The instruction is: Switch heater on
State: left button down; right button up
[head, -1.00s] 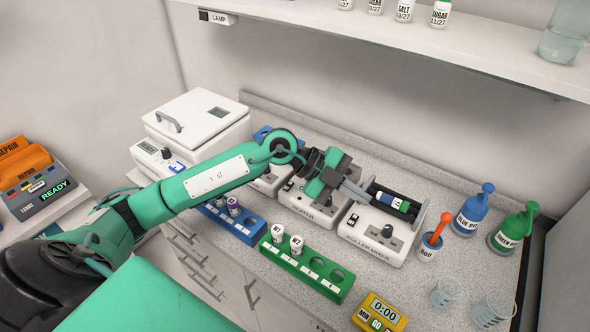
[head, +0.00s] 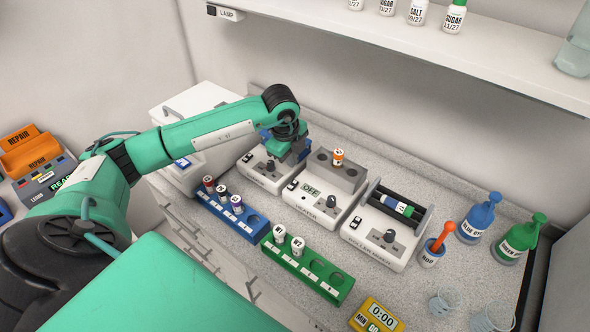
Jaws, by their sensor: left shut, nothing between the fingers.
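The middle white bench device (head: 300,200) looks like the heater; its label is only partly readable and ends in "ATER". Its small display (head: 311,190) reads OFF. A black-and-white rocker switch (head: 293,185) is at its left and a dark knob (head: 331,201) at its right. Its grey block (head: 350,178) holds one orange-banded vial (head: 338,157). My left gripper (head: 295,159) is shut and empty, pointing down above the back of the left device, left of the grey block. Its fingertips are partly hard to make out. My right gripper is not in view.
The roller mixer (head: 365,238) stands right of the heater and another white device (head: 262,175) left. A blue rack (head: 250,231) and a green rack (head: 318,288) with vials lie in front. Pump bottles (head: 477,217), a yellow timer (head: 378,315) and a shelf (head: 420,48) surround the bench.

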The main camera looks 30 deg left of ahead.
aim_at(296, 180)
pick_arm(q)
jog(key=f+p, duration=0.1)
jog(key=f, duration=0.3)
jog(key=w+f+p, duration=0.1)
jog(key=f, duration=0.1)
jog(key=shift+p, duration=0.3)
jog(key=shift+w+d+f, duration=0.1)
jog(key=shift+w+f, duration=0.1)
jog(key=shift+f, duration=0.55)
